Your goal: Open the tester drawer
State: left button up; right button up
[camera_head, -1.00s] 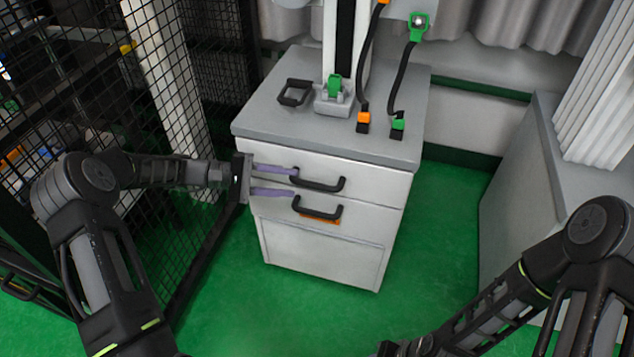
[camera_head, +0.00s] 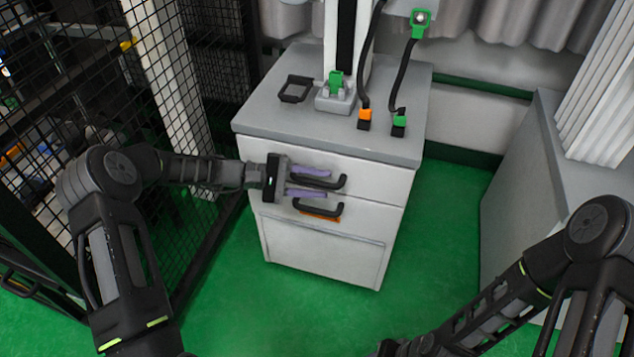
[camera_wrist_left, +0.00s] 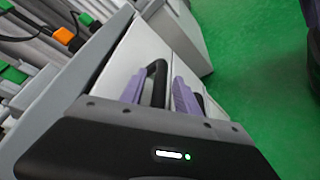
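The tester cabinet (camera_head: 395,149) is a light grey unit with two black bar handles on its front. The upper drawer (camera_head: 385,180) is flush with the front and carries the upper handle (camera_head: 343,184). The lower handle (camera_head: 337,212) sits just below. My left gripper (camera_head: 318,184) is open at the upper handle, with one purple finger above the bar and one below it. In the left wrist view the upper handle (camera_wrist_left: 157,78) shows between the two parted fingers. I cannot tell whether either finger touches it.
A mesh fence (camera_head: 215,245) is close on the left. Green floor (camera_head: 435,235) is clear in front and to the right.

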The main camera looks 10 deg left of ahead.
pick_arm(q)
jog(key=shift+c, duration=0.5)
grip_shut()
dwell(0.8)
